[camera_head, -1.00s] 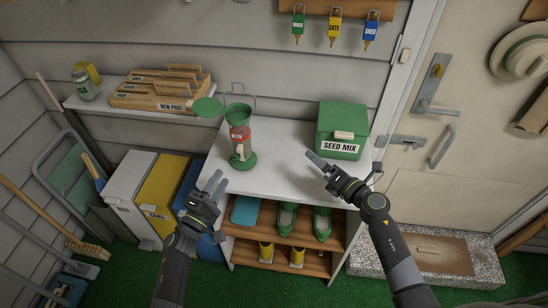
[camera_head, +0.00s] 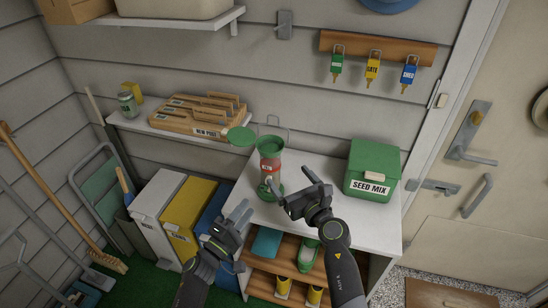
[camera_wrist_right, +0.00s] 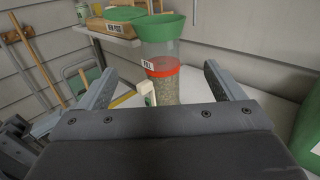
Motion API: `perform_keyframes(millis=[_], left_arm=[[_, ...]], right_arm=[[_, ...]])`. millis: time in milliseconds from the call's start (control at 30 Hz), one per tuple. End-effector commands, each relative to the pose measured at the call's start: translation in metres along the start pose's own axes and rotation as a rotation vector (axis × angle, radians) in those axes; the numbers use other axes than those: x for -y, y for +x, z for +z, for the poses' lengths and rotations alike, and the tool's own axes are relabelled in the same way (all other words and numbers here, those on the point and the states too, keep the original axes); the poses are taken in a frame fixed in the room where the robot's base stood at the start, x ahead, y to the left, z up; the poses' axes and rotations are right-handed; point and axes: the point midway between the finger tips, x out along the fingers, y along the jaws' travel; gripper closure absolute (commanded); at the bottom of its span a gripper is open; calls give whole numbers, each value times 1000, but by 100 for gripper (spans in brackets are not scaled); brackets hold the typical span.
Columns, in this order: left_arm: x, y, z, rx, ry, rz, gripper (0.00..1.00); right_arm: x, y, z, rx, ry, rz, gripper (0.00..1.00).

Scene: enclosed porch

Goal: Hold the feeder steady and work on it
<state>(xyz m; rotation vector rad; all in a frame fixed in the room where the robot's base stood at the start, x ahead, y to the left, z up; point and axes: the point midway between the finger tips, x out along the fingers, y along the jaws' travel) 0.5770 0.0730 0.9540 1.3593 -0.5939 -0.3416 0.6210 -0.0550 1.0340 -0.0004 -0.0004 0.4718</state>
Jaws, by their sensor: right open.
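The feeder (camera_head: 270,161) stands upright on the white shelf top, with a green funnel-shaped top, a clear body and a red band. Its round green lid (camera_head: 241,136) is swung out to the left. In the right wrist view the feeder (camera_wrist_right: 166,88) shows seed inside and a pale upright part (camera_wrist_right: 147,93) on its front. My right gripper (camera_head: 288,177) is open and just in front of the feeder; the fingers stand on either side of it in the wrist view, with gaps. My left gripper (camera_head: 246,209) is open, empty and lower left of the feeder, apart from it.
A green SEED MIX box (camera_head: 372,171) stands on the right of the white top (camera_head: 330,165). A wooden sorter (camera_head: 187,124) and a can (camera_head: 128,104) sit on the left wall shelf. White, yellow and blue bins (camera_head: 187,213) stand left of the unit. Key tags hang above.

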Motion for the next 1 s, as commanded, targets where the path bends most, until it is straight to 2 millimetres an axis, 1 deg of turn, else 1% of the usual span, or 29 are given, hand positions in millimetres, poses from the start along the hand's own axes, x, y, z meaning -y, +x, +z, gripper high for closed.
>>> perform_keyframes(millis=[33, 200, 600, 800, 1000], left_arm=[[0, 0, 0, 0, 0, 0, 64], [0, 0, 0, 0, 0, 0, 64], [0, 0, 0, 0, 0, 0, 64], [0, 0, 0, 0, 0, 0, 64], [0, 0, 0, 0, 0, 0, 64]], right_arm=[[0, 10, 1, 1, 0, 1, 12], [0, 38, 1, 0, 0, 2, 12], [0, 93, 0, 0, 0, 1, 12], [0, 109, 0, 2, 1, 3, 12], [0, 119, 0, 0, 1, 0, 12]])
